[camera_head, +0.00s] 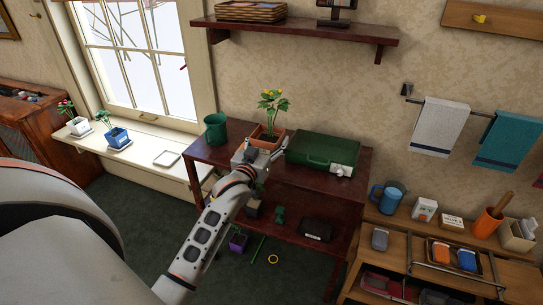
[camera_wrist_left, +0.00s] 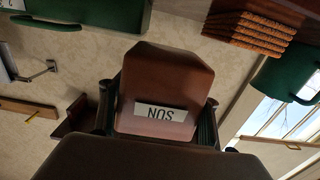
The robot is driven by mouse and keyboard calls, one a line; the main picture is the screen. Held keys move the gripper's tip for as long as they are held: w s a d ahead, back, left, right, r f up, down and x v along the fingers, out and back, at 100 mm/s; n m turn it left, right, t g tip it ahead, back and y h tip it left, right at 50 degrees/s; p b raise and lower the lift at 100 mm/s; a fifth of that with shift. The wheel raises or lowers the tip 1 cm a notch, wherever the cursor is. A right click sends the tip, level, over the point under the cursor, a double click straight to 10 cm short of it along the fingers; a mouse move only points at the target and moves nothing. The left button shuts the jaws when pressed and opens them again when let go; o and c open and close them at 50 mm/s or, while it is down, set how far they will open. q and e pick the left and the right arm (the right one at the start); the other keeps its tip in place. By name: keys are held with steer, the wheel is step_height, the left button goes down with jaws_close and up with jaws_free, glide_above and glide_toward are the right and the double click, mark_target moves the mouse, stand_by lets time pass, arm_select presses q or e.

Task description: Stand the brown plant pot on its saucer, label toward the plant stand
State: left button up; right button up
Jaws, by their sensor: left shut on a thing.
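The brown plant pot (camera_head: 267,133) holds a green plant with yellow flowers and shows above the back of the dark red two-level wooden stand. My left gripper (camera_head: 252,158) reaches it from the front and is shut on it. In the left wrist view the brown pot (camera_wrist_left: 165,75) appears upside down between my gripper's dark fingers (camera_wrist_left: 157,122). Its white label reads SUN and faces the wrist camera. An empty white saucer (camera_head: 167,158) lies on the windowsill, left of the stand. The gripper hides the pot's lower part in the head view. My right gripper is not in view.
A green pot (camera_head: 216,128) and a green case (camera_head: 322,150) flank the brown pot. A wall shelf (camera_head: 300,27) hangs above.

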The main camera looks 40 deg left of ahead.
arm_select(q)
steer(key=shift+f, duration=0.35)
step_height(320, 180, down, 4)
steer(key=shift+f+b, duration=0.2)
steer(key=shift+b, duration=0.55)
steer(key=shift+r, duration=0.1)
steer(key=shift+f, duration=0.2)
steer(key=o, duration=1.5)
steer(key=shift+c, duration=0.2)
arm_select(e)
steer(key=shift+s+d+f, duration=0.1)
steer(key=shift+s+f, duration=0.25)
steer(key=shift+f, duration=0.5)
